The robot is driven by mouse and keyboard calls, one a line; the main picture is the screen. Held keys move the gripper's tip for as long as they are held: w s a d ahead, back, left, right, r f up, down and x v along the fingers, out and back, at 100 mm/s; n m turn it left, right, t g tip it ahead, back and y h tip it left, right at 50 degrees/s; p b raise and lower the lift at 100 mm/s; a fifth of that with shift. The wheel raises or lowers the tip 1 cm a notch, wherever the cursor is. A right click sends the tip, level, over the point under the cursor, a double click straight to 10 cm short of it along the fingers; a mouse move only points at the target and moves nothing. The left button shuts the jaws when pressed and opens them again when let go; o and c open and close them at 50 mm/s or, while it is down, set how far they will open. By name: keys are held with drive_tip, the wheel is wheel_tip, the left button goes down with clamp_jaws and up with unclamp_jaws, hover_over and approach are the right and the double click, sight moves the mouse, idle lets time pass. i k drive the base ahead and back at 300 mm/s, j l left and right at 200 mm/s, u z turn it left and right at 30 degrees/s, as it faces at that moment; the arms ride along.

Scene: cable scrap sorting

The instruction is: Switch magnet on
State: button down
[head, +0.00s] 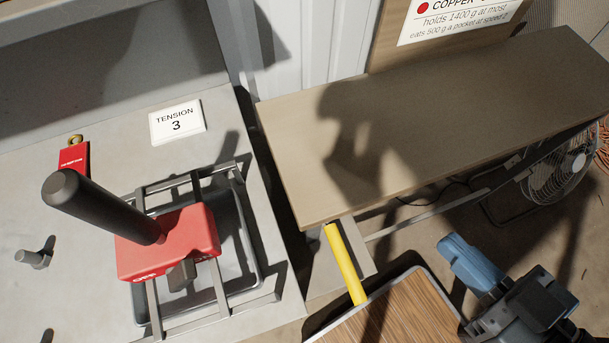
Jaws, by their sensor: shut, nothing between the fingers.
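The magnet is a red block (185,243) with a long, thick black handle (100,203) slanting up to the left. It rests on a metal rail frame (223,290) over a shallow grey tray (248,232) on the left bench. A small dark lever or knob (181,273) sits on its near side, beside white lettering too small to read surely. My gripper (450,247) is at the lower right, with blue fingers shut and empty. It is well to the right of the magnet, apart from it and touching nothing I can make out.
A brown table (440,130) stands at the right, with a yellow bar (345,263) below its near edge. A wood-grain top (395,312) lies at bottom centre. A "TENSION 3" card (177,121), a red tag (74,157) and a metal peg (33,259) are on the bench. A fan (562,172) stands far right.

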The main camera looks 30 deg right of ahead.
sight(178, 277)
drive_tip(key=l+u, duration=0.1)
drive_tip(key=l, duration=0.35)
drive_tip(key=k+l, duration=0.15)
drive_tip(key=l, duration=0.3)
drive_tip(key=l+u, duration=0.15)
drive_tip(key=l, duration=0.3)
drive_tip(key=k+l, duration=0.15)
drive_tip(key=l, duration=0.3)
drive_tip(key=k+l+u, duration=0.15)
drive_tip(key=l, duration=0.3)
drive_tip(key=i+j, duration=0.1)
drive_tip(key=j, duration=0.2)
drive_tip(key=i+j, duration=0.1)
drive_tip(key=j, duration=0.15)
